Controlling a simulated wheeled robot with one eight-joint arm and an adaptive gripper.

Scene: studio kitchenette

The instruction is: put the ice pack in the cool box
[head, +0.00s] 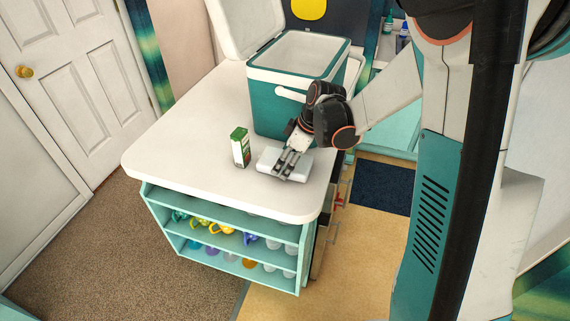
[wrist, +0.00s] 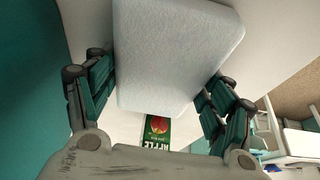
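The ice pack (head: 267,159) is a pale, rounded slab on the white worktop, near its right side. In the wrist view the ice pack (wrist: 175,50) fills the upper middle, between my fingers. My gripper (head: 285,166) reaches down over it, and its fingers (wrist: 160,80) are spread wide, one on each side of the pack. I cannot tell whether either finger touches it. The cool box (head: 275,107) is teal with a white rim and stands behind the pack. Its white lid (head: 246,25) is raised at the left; its floor is hidden.
A green and white apple juice carton (head: 240,148) stands just left of the pack; the carton also shows in the wrist view (wrist: 156,130). The worktop (head: 180,140) is clear further left. Coloured mugs (head: 222,227) sit on the shelves below.

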